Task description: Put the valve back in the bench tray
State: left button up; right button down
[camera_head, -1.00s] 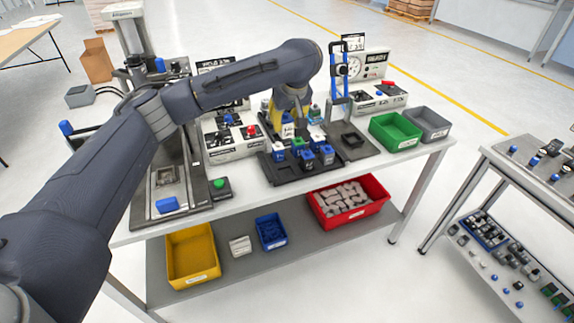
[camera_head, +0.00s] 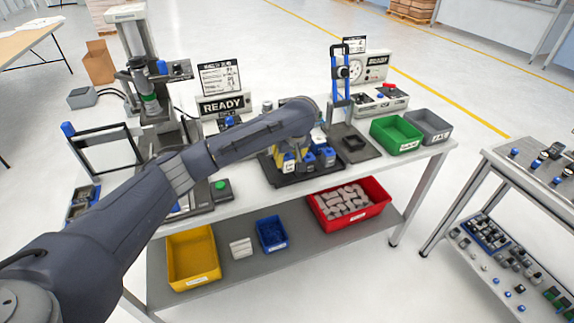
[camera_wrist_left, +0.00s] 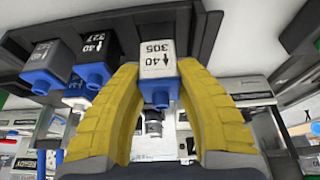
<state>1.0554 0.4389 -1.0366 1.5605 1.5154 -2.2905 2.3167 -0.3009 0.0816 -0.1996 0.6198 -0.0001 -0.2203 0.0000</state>
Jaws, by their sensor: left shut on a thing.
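My left gripper (camera_wrist_left: 160,100) is shut on a valve (camera_wrist_left: 155,62) with a white body marked 40 305 and a blue end, seen between its yellow fingers in the left wrist view. In the head view my left gripper (camera_head: 283,158) is over the left part of the black bench tray (camera_head: 290,182), partly hidden by my forearm. The tray also shows in the left wrist view (camera_wrist_left: 208,32). Other valves, dark (camera_wrist_left: 98,48) and white, stand in it beside the held one. I cannot tell whether the held valve touches the tray. My right gripper is out of view.
A black fixture plate (camera_head: 352,146), a green bin (camera_head: 397,135) and a grey bin (camera_head: 429,127) stand to the right. A READY display (camera_head: 222,104) is behind. A press (camera_head: 145,90) is at the left. Red (camera_head: 350,203), blue and yellow bins are on the lower shelf.

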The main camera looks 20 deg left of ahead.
aim_at(287, 165)
pick_arm(q)
jog(key=shift+f, duration=1.45)
jog(key=shift+f, duration=0.1)
jog(key=o, duration=1.1)
jog(key=shift+o, duration=0.2)
